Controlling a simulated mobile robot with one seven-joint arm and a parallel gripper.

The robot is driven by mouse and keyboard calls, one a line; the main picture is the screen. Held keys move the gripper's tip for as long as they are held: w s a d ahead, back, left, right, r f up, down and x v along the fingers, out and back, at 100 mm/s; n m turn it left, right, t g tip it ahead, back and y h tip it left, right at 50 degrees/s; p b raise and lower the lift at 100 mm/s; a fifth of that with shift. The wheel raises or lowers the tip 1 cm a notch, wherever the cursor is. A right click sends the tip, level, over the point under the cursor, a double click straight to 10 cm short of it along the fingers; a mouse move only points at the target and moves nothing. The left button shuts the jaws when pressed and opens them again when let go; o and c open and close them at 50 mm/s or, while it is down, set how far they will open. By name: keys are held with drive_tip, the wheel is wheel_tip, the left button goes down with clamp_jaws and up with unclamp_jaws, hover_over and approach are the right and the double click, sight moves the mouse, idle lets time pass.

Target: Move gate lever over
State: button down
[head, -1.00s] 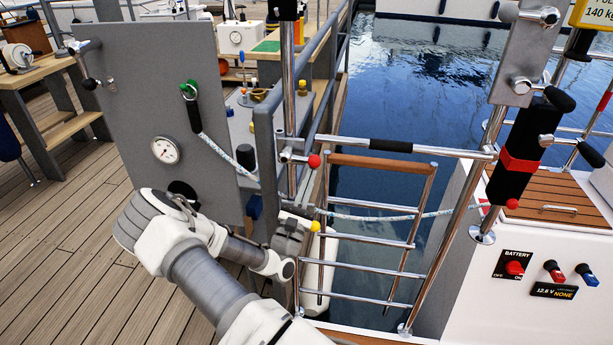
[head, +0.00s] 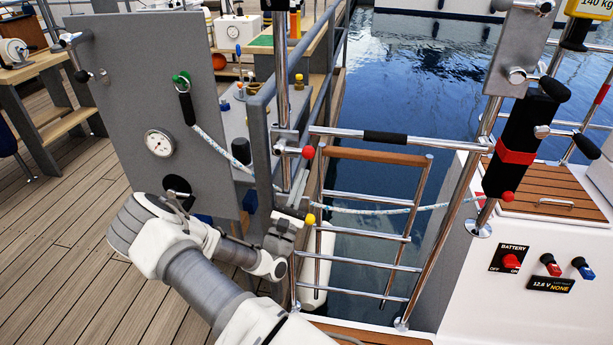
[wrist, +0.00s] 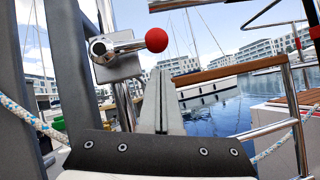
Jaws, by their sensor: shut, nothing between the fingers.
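The gate lever is a short chrome handle with a red ball end (head: 307,152), on a latch plate on the post at the left end of the gate bar (head: 430,143). The handle points right, roughly level. In the wrist view the red ball (wrist: 156,40) is just above and beyond my fingertips, and the pivot is left of them. My gripper (head: 295,213) is below the lever in the head view, beside a yellow ball knob (head: 309,219). Its fingers (wrist: 162,82) are shut and empty. A gap to the ball seems to show; contact is not clear.
A grey panel (head: 140,100) with a gauge and a hanging rope clip stands left. A boarding ladder (head: 375,200) hangs over water right of my gripper. A white console with a battery switch (head: 512,260) is at right.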

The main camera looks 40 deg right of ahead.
drive_tip(key=d+f+v, duration=0.1)
drive_tip(key=v, duration=1)
drive_tip(key=s+r+m+g+y, duration=0.2)
drive_tip(key=s+r+m+g, duration=0.6)
drive_tip(key=m+g, duration=0.7)
drive_tip(key=s+a+r+m+g+y, duration=0.2)
drive_tip(key=s+a+r+m+y, duration=0.35)
drive_tip(key=y, duration=0.55)
drive_tip(key=s+a+r+t+y+p, duration=0.1)
drive_tip(key=s+a+r+t+y, duration=0.3)
drive_tip(key=a+r+t+y, duration=0.9)
wheel_tip(320, 180, up, 13)
drive_tip(key=a+g+h+p, duration=0.1)
drive_tip(key=h+p, duration=0.3)
drive_tip(key=p, duration=1.1)
drive_tip(key=shift+a+r+n+g+h, duration=0.2)
drive_tip(key=shift+a+n+g+h, duration=0.15)
drive_tip(key=shift+g, duration=0.25)
